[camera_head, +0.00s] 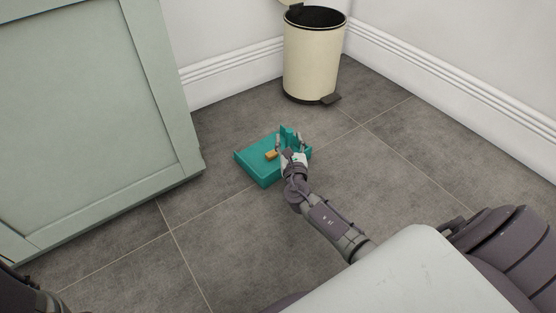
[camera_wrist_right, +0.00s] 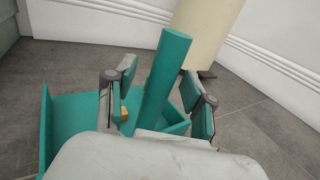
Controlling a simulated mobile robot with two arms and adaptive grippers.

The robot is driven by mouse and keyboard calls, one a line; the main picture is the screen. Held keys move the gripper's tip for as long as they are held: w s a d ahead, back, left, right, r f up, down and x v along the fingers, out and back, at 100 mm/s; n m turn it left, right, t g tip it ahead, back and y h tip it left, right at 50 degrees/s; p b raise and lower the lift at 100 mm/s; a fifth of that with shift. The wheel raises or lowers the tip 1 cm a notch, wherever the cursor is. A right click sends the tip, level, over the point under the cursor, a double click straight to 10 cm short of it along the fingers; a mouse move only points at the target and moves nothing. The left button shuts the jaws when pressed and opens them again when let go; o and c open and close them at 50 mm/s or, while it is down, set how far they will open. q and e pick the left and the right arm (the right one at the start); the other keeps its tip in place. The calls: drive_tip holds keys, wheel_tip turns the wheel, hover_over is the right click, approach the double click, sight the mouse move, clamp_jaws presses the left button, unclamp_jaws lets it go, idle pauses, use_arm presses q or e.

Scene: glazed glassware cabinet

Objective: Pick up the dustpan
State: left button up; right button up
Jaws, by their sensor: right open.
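The teal dustpan (camera_head: 259,167) lies on the grey tiled floor, between the green cabinet and the bin. A small orange-yellow thing (camera_head: 271,155) sits in its pan. My right gripper (camera_head: 290,139) is at the dustpan's right side, with its fingers apart. In the right wrist view, the dustpan's teal handle (camera_wrist_right: 164,75) rises between the two open fingers of the right gripper (camera_wrist_right: 158,92). I see gaps beside the handle, and cannot tell whether either finger touches it. The pan (camera_wrist_right: 75,115) shows behind the left finger. My left gripper is not in view.
A cream pedal bin (camera_head: 312,60) with its lid up stands behind the dustpan by the wall corner. The green cabinet (camera_head: 95,110) stands at the left. White skirting (camera_head: 235,68) runs along the walls. The floor right of the dustpan is clear.

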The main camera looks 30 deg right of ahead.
clamp_jaws()
drive_tip(key=shift+r, duration=0.1)
idle(0.4)
